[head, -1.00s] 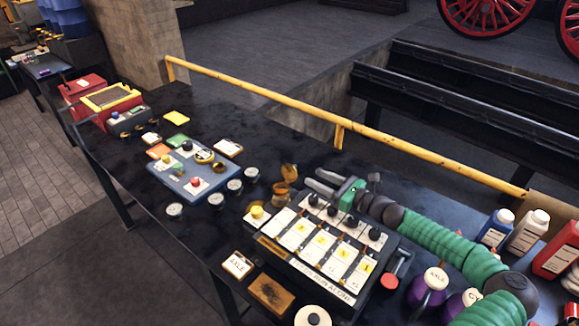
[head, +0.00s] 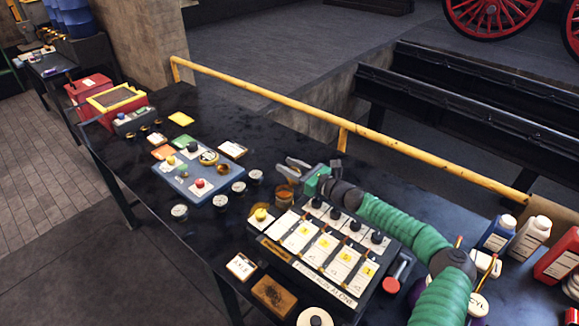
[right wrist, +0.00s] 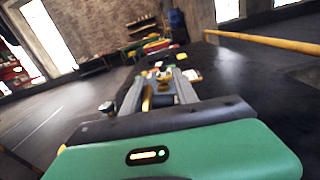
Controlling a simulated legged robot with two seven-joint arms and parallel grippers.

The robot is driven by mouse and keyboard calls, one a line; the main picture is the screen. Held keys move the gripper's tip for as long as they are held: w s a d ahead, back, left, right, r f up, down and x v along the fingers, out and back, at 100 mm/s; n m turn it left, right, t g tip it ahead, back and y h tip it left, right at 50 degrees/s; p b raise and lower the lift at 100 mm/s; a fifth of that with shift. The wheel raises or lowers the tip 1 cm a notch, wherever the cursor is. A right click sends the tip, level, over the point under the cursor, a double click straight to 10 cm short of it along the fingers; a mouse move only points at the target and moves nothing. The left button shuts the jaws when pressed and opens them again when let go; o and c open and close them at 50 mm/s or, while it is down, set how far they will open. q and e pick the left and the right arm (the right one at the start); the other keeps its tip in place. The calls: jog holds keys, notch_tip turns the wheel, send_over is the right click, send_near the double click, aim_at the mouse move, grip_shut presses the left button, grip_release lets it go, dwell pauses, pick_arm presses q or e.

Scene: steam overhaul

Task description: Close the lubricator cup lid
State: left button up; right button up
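The lubricator cup (head: 283,194) is a small amber cup with brass colouring on the black bench, just behind the white-labelled panel. Its upper part and lid are partly covered by my right gripper in the head view, so I cannot tell the lid's angle. My right gripper (head: 290,167) is directly above and behind the cup with its two grey fingers apart. In the right wrist view a brass-coloured piece (right wrist: 147,97) shows between the spread fingers; contact is unclear. My left gripper is not in view.
The panel (head: 262,248) with black knobs and yellow tags stands in front of the cup. A blue-grey board (head: 181,181) and several small round tins lie to the left. A yellow rail (head: 345,122) runs behind the bench. Bottles (head: 529,238) stand at the right.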

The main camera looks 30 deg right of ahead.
jog(key=shift+r, duration=0.1)
grip_shut()
jog(key=shift+s+r+n, duration=0.1)
jog(key=shift+n, duration=0.3)
jog(key=shift+s+a+r+n+b, duration=0.15)
jog(key=shift+a+n+b, duration=0.3)
jog(key=shift+n+b, duration=0.5)
jog(key=shift+s+a+r+n+b, duration=0.1)
jog(key=shift+a+n+b, duration=0.5)
jog(key=shift+n, duration=0.55)
dwell(0.4)
jog(key=shift+o, duration=1.4)
grip_release()
jog(key=shift+o, duration=0.5)
jog(key=shift+f, duration=0.1)
